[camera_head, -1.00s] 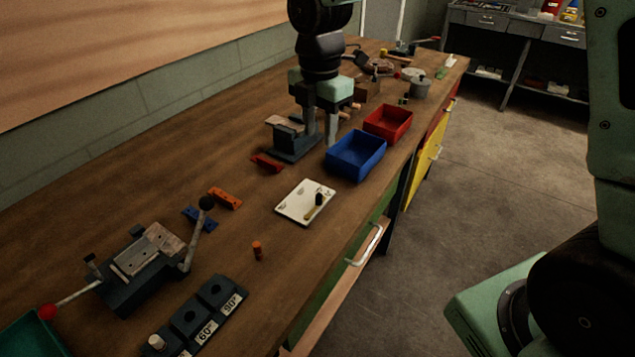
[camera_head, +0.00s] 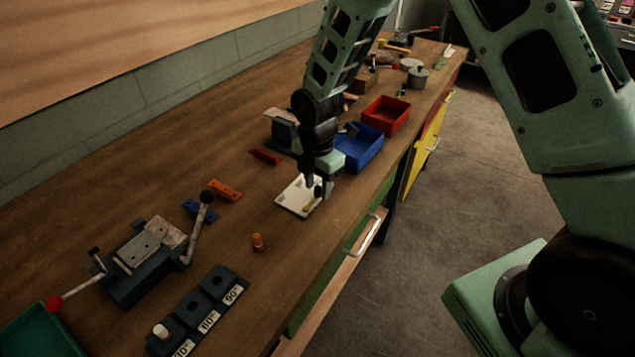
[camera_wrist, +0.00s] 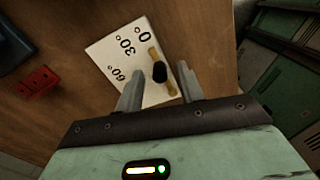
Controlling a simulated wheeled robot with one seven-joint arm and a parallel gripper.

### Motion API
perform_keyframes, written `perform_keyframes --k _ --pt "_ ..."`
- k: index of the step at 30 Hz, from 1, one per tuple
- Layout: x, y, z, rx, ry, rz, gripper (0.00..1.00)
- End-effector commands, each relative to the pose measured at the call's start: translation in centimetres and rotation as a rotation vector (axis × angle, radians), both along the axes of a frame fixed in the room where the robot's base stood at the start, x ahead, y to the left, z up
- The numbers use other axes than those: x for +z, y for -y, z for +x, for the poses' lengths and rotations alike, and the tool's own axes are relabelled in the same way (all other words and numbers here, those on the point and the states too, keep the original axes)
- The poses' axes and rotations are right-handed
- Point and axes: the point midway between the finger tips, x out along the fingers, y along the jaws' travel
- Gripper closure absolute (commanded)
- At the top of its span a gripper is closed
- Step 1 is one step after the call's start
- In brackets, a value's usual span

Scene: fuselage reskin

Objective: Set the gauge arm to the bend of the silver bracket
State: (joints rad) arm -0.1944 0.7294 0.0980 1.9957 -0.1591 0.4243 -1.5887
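The gauge is a white plate (camera_head: 291,200) lying on the bench. In the wrist view the plate (camera_wrist: 103,52) shows the marks 0°, 30° and 60°. Its brass gauge arm (camera_wrist: 170,88) carries a black knob (camera_wrist: 160,72), and its upper end points near 0°. My gripper (camera_head: 319,193) is low over the plate. In the wrist view my gripper (camera_wrist: 159,73) is open, with one finger on each side of the knob and gaps visible. I cannot clearly pick out the silver bracket; a pale metal piece (camera_head: 279,115) sits on a dark stand behind my arm, partly hidden.
A blue bin (camera_head: 362,150) and a red bin (camera_head: 386,115) stand behind the gauge. A red piece (camera_head: 265,156) lies left of my gripper.

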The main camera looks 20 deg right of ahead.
Motion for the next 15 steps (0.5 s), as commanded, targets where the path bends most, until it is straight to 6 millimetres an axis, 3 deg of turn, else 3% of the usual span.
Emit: perform_keyframes --k 9,10,14,15 --pt "-0.31 -0.02 0.02 0.000 0.001 0.000 0.62" --pt "-0.30 -0.02 0.02 0.000 0.001 0.000 0.65" --pt "-0.30 -0.01 0.03 0.000 0.001 0.000 1.00" --pt "-0.29 -0.01 0.02 0.000 0.001 0.000 1.00"
